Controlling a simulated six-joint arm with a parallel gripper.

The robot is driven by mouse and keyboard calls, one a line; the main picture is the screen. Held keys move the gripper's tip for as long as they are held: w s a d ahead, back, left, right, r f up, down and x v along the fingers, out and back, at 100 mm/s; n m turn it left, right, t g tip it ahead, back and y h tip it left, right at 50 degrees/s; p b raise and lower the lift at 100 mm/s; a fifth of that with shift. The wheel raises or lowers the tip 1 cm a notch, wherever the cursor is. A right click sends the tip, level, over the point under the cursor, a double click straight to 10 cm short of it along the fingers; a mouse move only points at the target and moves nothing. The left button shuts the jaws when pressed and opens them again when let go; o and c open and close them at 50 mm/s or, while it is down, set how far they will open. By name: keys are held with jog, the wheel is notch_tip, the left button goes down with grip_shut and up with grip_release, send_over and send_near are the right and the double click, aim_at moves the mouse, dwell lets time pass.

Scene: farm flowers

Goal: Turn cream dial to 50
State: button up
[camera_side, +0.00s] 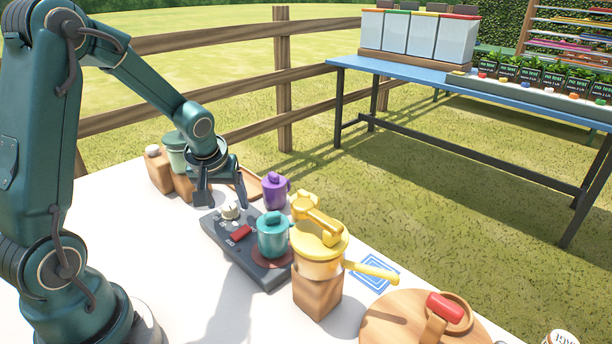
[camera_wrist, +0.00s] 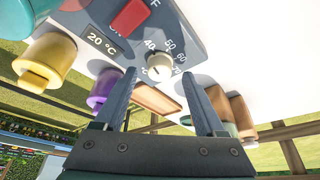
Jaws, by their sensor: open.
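The cream dial (camera_side: 230,210) sits on the dark grey hot plate control box (camera_side: 215,228), left of the red switch (camera_side: 241,232). In the wrist view the dial (camera_wrist: 160,66) is beside the printed numbers 40, 50 and 60. I cannot tell surely which number it points to. A small display (camera_wrist: 101,43) reads 20 °C. My gripper (camera_side: 222,203) is over the dial end of the box, fingers pointing down. In the wrist view my gripper (camera_wrist: 160,76) is open and empty, its fingertips apart on either side of the dial. Contact is not visible.
A teal pot (camera_side: 272,238) stands on the round brown plate of the box. A purple pot (camera_side: 275,190) is behind it. A yellow pan (camera_side: 320,250) on a wooden block stands to the right. Jars on wooden blocks (camera_side: 180,170) stand behind my gripper. The white table front is clear.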

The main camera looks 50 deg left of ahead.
jog(key=shift+w+a+f, duration=0.15)
jog(key=shift+w+f, duration=0.05)
jog(key=shift+f, duration=0.4)
grip_shut()
jog(key=shift+s+m+t+h, duration=0.1)
jog(key=shift+m+t+h, duration=0.3)
jog(key=shift+m, duration=0.9)
